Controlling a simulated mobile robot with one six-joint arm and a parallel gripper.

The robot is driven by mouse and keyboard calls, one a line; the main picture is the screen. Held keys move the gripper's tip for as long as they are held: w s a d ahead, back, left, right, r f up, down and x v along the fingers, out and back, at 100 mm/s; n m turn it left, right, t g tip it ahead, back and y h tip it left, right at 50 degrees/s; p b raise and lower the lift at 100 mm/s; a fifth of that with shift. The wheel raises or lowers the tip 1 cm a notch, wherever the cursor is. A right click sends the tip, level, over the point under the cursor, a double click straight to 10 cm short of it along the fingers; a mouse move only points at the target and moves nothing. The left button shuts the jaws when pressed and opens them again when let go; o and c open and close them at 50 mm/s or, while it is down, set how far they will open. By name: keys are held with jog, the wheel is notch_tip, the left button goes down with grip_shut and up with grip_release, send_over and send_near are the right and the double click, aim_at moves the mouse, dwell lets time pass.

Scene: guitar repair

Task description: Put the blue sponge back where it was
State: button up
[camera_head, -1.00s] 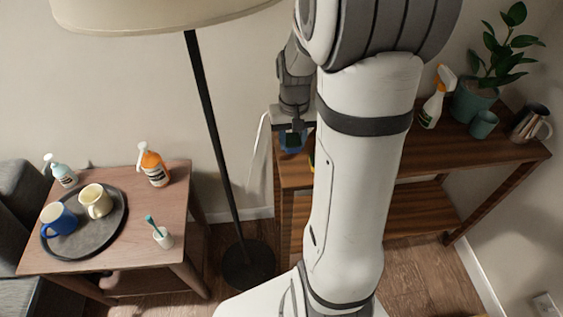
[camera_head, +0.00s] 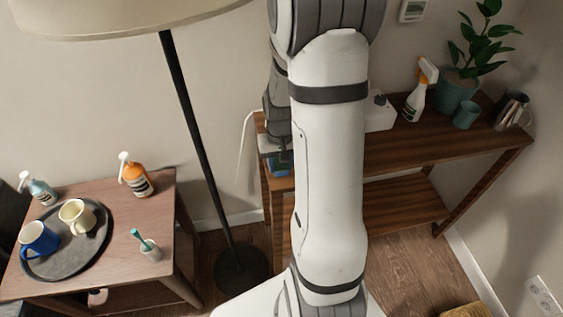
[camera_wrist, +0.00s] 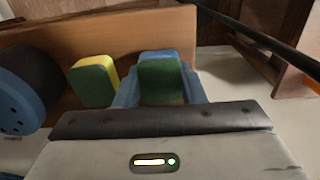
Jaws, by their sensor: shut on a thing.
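The blue sponge (camera_wrist: 160,66), with a dark green face, is between the two fingers of my gripper (camera_wrist: 160,92) in the wrist view. My gripper is shut on it. In the head view, the blue sponge (camera_head: 277,168) shows as a small blue patch below my gripper (camera_head: 277,158), at the left end of the wooden shelf table (camera_head: 430,150). My arm hides part of that end. I cannot tell whether the sponge touches the wood. A yellow and green sponge (camera_wrist: 94,80) lies left of it on the wood in the wrist view.
A round blue object (camera_wrist: 15,98) stands at the left of the wrist view. A spray bottle (camera_head: 414,98), a white box (camera_head: 380,112) and a potted plant (camera_head: 456,92) stand on the shelf table. A floor lamp pole (camera_head: 192,120) rises left of my gripper.

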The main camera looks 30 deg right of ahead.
aim_at(280, 164)
jog(key=shift+f, duration=0.2)
jog(key=o, duration=1)
jog(key=shift+c, duration=0.2)
notch_tip(280, 164, up, 12)
jog(key=p, duration=0.1)
jog(key=s+a+r+n+t, duration=0.2)
jog(key=s+a+r, duration=0.5)
jog(key=s+a, duration=0.4)
jog(key=shift+s+a+n, duration=0.3)
jog(key=shift+s+n, duration=0.15)
jog(key=shift+n, duration=0.25)
